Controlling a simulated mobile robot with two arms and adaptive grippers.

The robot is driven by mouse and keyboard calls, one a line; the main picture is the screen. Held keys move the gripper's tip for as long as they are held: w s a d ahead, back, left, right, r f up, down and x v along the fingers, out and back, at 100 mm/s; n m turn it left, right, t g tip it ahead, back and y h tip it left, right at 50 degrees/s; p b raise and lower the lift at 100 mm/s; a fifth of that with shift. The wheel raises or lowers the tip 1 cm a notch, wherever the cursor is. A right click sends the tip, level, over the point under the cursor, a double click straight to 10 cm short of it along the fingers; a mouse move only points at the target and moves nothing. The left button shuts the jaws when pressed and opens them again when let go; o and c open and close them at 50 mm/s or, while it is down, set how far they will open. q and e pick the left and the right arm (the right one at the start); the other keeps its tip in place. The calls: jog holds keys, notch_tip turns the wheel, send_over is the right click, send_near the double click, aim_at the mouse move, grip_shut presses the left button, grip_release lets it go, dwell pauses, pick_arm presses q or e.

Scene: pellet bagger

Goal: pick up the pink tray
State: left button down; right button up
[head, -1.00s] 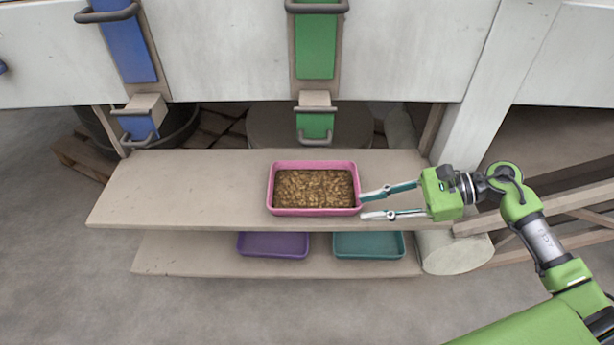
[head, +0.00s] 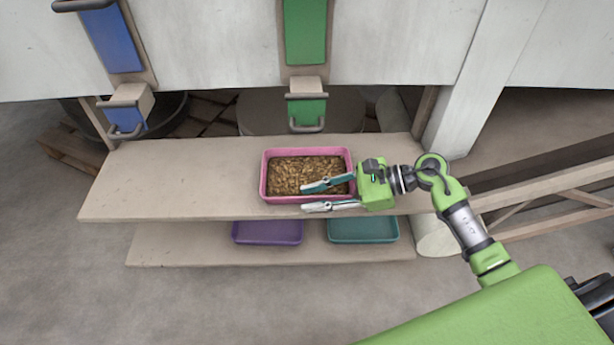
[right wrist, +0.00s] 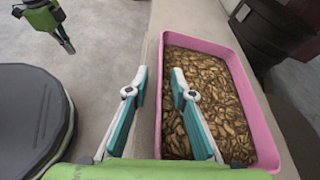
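The pink tray (head: 264,177), filled with brown pellets (head: 290,170), sits on the upper shelf near its right end. My right gripper (head: 305,199) is open at the tray's front right. One finger lies over the pellets and the other outside the front wall. In the right wrist view the tray's near wall (right wrist: 159,110) runs between the two spread fingers (right wrist: 158,75); I cannot tell whether they touch it. A green gripper (right wrist: 62,38), apparently my left, shows small at the upper left of that view; its opening is unclear.
The upper shelf (head: 160,180) is bare left of the tray. A purple tray (head: 268,233) and a teal tray (head: 363,230) lie on the lower shelf. Chutes with blue (head: 115,40) and green (head: 305,32) panels hang above. A white post (head: 485,80) stands at the right.

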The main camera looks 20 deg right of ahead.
jog(key=shift+w+a+f, duration=0.1)
jog(key=shift+a, duration=0.15)
grip_shut()
